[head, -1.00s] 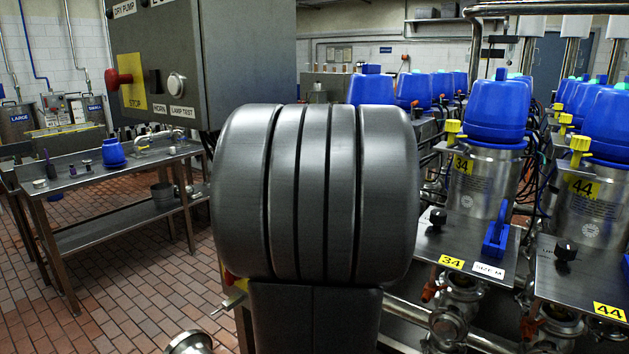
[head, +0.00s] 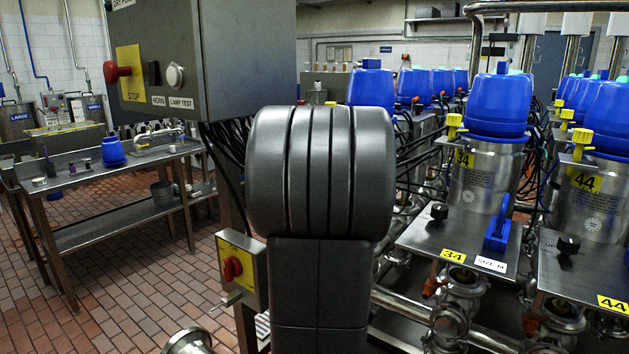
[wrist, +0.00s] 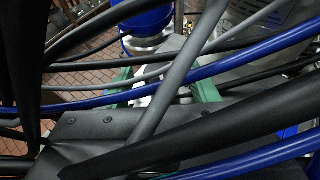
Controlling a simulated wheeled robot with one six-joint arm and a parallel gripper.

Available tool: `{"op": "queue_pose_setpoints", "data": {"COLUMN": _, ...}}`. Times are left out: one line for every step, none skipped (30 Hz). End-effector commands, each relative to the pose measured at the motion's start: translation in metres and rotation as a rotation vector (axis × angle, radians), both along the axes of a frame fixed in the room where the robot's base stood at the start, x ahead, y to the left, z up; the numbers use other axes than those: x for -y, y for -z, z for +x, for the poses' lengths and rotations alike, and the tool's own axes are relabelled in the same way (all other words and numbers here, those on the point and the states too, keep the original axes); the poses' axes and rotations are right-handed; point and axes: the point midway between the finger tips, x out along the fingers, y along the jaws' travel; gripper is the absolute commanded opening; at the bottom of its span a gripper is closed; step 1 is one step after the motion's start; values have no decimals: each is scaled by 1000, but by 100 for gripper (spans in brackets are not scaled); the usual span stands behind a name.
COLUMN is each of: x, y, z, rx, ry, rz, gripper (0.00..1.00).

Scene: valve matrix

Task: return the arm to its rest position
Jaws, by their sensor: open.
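My arm (head: 320,175) stands upright and folded in the middle of the head view, its thick dark grey joint large and close to the camera. My gripper does not show in the head view. In the wrist view my gripper (wrist: 163,90) shows as a dark bolted body with two green finger parts set apart. Black, grey and blue hoses (wrist: 190,90) cross in front of it and partly hide it. I see nothing held between the fingers, though the gap is partly covered.
A control box (head: 200,65) with a red stop button hangs close at upper left; a small yellow switch box (head: 240,268) is below. Valve units with blue tops (head: 500,105) and steel plates (head: 455,240) stand close at right. A steel bench (head: 110,175) is left. Tiled floor (head: 130,300) is clear at lower left.

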Motion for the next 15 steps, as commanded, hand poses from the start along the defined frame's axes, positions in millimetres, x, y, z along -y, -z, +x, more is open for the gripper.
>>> {"op": "queue_pose_setpoints", "data": {"x": 0, "y": -3, "z": -4, "rx": 1, "ry": 0, "rz": 0, "gripper": 54}}
{"op": "queue_pose_setpoints", "data": {"x": 0, "y": -5, "z": -6, "rx": 2, "ry": 0, "rz": 0, "gripper": 54}}
{"op": "queue_pose_setpoints", "data": {"x": 0, "y": -7, "z": -10, "rx": 3, "ry": 0, "rz": 0, "gripper": 54}}
{"op": "queue_pose_setpoints", "data": {"x": 0, "y": -8, "z": -14, "rx": 2, "ry": 0, "rz": 0, "gripper": 54}}
{"op": "queue_pose_setpoints", "data": {"x": 0, "y": -10, "z": -18, "rx": 2, "ry": 0, "rz": 0, "gripper": 54}}
{"op": "queue_pose_setpoints", "data": {"x": 1, "y": -14, "z": -24, "rx": 3, "ry": 0, "rz": 0, "gripper": 54}}
{"op": "queue_pose_setpoints", "data": {"x": 1, "y": -15, "z": -29, "rx": 2, "ry": 0, "rz": 0, "gripper": 54}}
{"op": "queue_pose_setpoints", "data": {"x": 1, "y": -18, "z": -34, "rx": 2, "ry": 0, "rz": 0, "gripper": 54}}
{"op": "queue_pose_setpoints", "data": {"x": 1, "y": -21, "z": -40, "rx": 3, "ry": -1, "rz": 0, "gripper": 54}}
{"op": "queue_pose_setpoints", "data": {"x": 1, "y": -22, "z": -45, "rx": 2, "ry": -1, "rz": 0, "gripper": 54}}
{"op": "queue_pose_setpoints", "data": {"x": 1, "y": -25, "z": -50, "rx": 3, "ry": -1, "rz": 0, "gripper": 54}}
{"op": "queue_pose_setpoints", "data": {"x": 1, "y": -27, "z": -57, "rx": 2, "ry": -1, "rz": 0, "gripper": 54}}
{"op": "queue_pose_setpoints", "data": {"x": 1, "y": -29, "z": -62, "rx": 2, "ry": 0, "rz": 0, "gripper": 54}}
{"op": "queue_pose_setpoints", "data": {"x": 2, "y": -32, "z": -66, "rx": 3, "ry": 0, "rz": 0, "gripper": 54}}
{"op": "queue_pose_setpoints", "data": {"x": 2, "y": -34, "z": -73, "rx": 2, "ry": 0, "rz": 0, "gripper": 54}}
